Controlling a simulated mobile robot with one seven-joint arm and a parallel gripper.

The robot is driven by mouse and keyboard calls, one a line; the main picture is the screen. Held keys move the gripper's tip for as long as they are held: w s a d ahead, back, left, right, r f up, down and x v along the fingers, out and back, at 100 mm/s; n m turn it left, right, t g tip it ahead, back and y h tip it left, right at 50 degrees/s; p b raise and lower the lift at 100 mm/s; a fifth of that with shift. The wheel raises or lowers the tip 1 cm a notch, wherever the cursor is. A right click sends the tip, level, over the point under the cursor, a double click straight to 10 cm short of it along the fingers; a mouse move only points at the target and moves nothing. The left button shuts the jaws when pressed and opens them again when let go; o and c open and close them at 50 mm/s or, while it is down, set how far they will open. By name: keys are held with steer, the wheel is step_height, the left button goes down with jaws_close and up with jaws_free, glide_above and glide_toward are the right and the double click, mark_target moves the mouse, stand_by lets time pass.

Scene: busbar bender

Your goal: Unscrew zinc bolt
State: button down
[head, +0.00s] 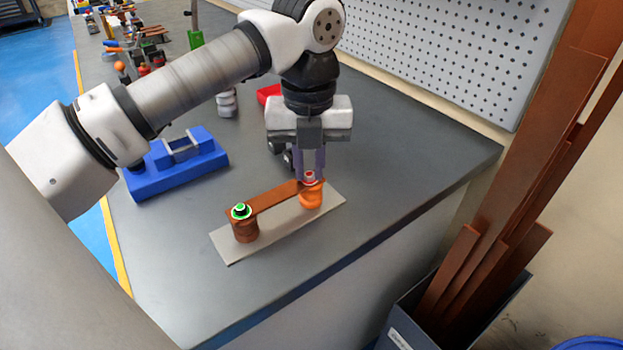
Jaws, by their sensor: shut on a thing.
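A copper busbar (272,198) bridges two posts on a light grey plate (322,212) on the bench. The near left post is brown (245,231) and carries a bolt with a green ring and dark centre (241,211). The right post is orange (311,197) and carries a bolt with a red ring (309,177). My gripper (309,172) points straight down over the orange post, shut on the red-ringed bolt. The fingers partly hide that bolt. I cannot tell from colour which bolt is zinc.
A blue fixture (178,163) stands left of the plate. A red bin (268,93) and a white-grey stack (227,103) are behind my arm. Copper bars (490,255) stand in a grey bin at right. Bare bench lies right of the plate.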

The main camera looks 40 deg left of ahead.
steer(key=n+b, duration=0.1)
steer(key=n, duration=0.3)
steer(key=shift+f+b, duration=0.1)
steer(key=shift+b, duration=0.2)
steer(key=shift+s+n, duration=0.2)
steer(key=shift+n, duration=0.4)
